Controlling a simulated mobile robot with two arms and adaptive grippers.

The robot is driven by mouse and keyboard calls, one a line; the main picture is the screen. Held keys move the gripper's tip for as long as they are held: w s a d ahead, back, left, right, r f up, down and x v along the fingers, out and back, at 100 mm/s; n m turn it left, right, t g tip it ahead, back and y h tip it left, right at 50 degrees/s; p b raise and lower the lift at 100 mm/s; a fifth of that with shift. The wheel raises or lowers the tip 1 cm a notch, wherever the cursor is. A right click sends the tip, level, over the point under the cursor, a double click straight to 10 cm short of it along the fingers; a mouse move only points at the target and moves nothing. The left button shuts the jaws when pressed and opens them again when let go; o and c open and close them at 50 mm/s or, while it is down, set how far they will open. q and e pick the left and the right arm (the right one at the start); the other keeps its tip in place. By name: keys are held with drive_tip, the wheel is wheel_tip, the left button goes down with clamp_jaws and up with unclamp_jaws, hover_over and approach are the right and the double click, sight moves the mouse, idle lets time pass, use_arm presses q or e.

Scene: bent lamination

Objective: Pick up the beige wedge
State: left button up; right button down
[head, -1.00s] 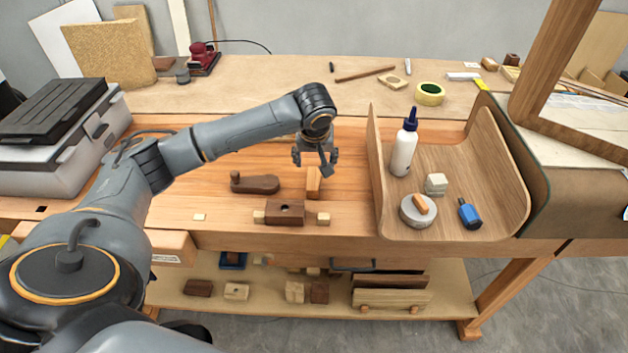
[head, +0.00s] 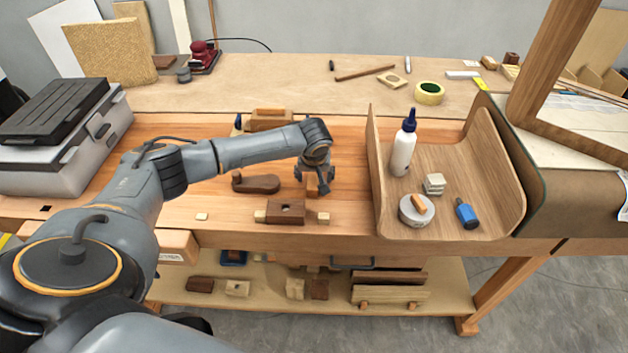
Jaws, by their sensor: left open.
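A light orange-tan block (head: 312,190) stands on the bench, partly hidden by my left gripper (head: 314,182). The gripper is open and points down, with its fingers over and around the block's top. I cannot tell whether they touch it. A small pale beige piece (head: 202,217) lies alone near the bench's front edge, left of the gripper. Which of these is the beige wedge is not clear from their shapes. My right gripper is not in view.
A brown wooden block with pale ends (head: 285,212) lies just in front of the gripper. A dark brown handle-shaped piece (head: 256,184) lies left of it. A curved wooden form (head: 480,180) holding a white glue bottle (head: 404,146) stands to the right.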

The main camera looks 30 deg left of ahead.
use_arm(q)
clamp_jaws()
drive_tip(key=shift+r, duration=0.1)
